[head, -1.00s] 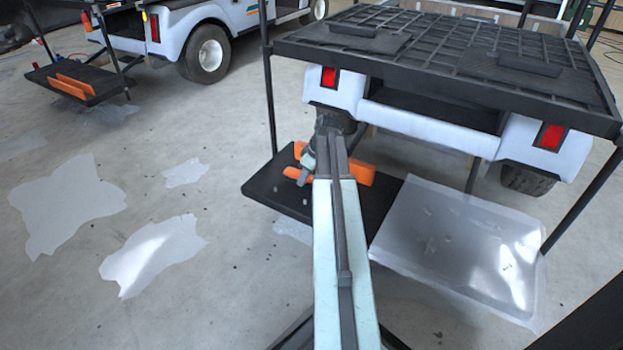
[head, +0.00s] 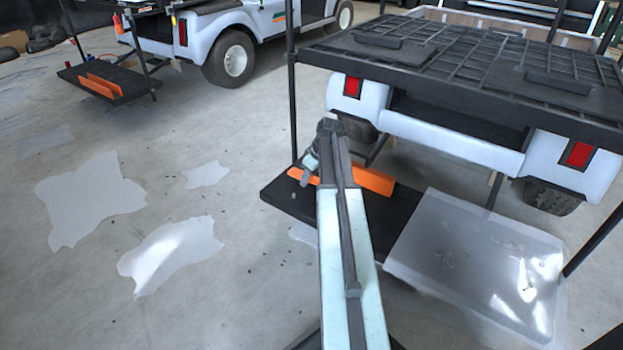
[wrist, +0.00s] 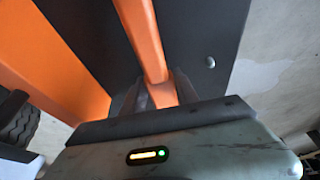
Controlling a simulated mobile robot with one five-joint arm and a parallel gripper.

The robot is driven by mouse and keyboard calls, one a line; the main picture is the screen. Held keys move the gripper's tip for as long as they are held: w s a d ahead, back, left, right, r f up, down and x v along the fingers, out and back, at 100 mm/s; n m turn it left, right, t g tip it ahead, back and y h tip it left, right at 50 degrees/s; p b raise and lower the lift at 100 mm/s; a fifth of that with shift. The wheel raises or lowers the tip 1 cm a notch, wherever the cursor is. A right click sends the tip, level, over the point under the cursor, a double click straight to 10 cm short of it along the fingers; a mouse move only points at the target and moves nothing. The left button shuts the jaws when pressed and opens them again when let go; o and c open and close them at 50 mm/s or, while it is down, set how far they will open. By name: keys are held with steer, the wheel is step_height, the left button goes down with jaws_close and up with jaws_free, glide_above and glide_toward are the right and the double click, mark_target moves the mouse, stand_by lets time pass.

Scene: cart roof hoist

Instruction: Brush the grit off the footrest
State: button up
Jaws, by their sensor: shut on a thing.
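The dark footrest (head: 408,205) juts out low behind the white cart. An upright orange board (head: 372,180) stands along its inner side, and it shows at left in the wrist view (wrist: 55,65). My gripper (head: 306,182) is over the left part of the footrest. In the wrist view my gripper (wrist: 168,92) is shut on an orange bar-like handle (wrist: 142,35), seemingly the brush's. Its bristles are out of sight. One small grey lump (wrist: 210,62), perhaps grit, is on the footrest to the right of the handle. My arm hides part of the footrest and board.
A second cart (head: 205,30) stands at back left. The floor at left is open, with pale patches (head: 90,200).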

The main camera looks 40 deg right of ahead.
steer(key=shift+s+d, duration=1.15)
steer(key=shift+s, duration=3.55)
steer(key=shift+s+d, duration=1.2)
steer(key=shift+s, duration=3.55)
steer(key=shift+s+d, duration=1.15)
steer(key=shift+s, duration=3.55)
step_height(320, 180, up, 9)
steer(key=p, duration=0.9)
step_height(320, 180, up, 49)
steer(key=p, duration=4.9)
steer(key=shift+r, duration=0.1)
